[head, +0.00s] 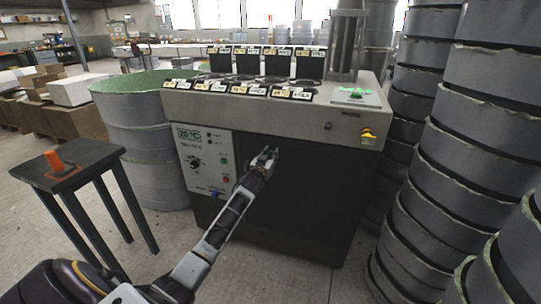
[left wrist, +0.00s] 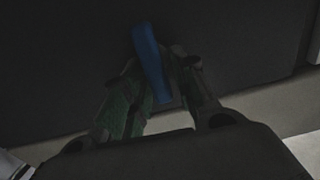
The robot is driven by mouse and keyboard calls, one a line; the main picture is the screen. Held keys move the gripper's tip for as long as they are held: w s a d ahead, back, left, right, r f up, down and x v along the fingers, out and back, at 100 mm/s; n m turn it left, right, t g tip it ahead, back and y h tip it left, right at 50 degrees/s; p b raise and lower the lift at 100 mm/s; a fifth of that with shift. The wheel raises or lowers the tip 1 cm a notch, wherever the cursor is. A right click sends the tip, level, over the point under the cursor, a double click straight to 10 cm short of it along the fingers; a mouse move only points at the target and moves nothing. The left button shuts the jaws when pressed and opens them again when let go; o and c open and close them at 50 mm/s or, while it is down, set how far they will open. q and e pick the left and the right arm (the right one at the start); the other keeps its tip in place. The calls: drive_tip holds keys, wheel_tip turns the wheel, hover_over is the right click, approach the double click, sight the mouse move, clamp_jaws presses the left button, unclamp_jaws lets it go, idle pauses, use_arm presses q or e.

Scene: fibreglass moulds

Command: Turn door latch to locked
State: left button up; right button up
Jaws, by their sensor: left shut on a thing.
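The door latch is a blue handle (left wrist: 148,50) in the left wrist view, long and slightly tilted, against a dark door (left wrist: 70,50). My left gripper (left wrist: 155,72) is shut on it, with one finger on each side. In the head view my left gripper (head: 265,157) is at the upper left of the dark door (head: 300,200) on the grey machine's front. There the gripper mostly hides the latch, and only a little blue shows. The left wrist view is very dark, so the latch's base is unclear. My right gripper is in neither view.
A control panel (head: 205,150) with a display, knobs and buttons is left of the door. A yellow-red switch (head: 368,134) is at the machine's upper right. A small dark table (head: 75,165) holds an orange thing (head: 55,161). Stacked grey moulds (head: 425,190) stand close on the right.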

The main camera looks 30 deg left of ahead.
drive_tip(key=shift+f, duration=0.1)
use_arm(q)
drive_tip(key=shift+d+m+p, duration=0.1)
drive_tip(key=shift+m+p, duration=0.45)
drive_tip(key=shift+m, duration=0.55)
drive_tip(key=shift+w+d+m+p, duration=0.1)
drive_tip(key=shift+d+m+p, duration=0.1)
drive_tip(key=shift+m+p, duration=0.55)
drive_tip(key=m, duration=0.4)
drive_tip(key=f+m, duration=0.1)
drive_tip(key=m, duration=0.4)
drive_tip(key=d+f+m+p, duration=0.1)
drive_tip(key=m, duration=0.4)
drive_tip(key=shift+w+d, duration=0.1)
drive_tip(key=shift+w, duration=0.05)
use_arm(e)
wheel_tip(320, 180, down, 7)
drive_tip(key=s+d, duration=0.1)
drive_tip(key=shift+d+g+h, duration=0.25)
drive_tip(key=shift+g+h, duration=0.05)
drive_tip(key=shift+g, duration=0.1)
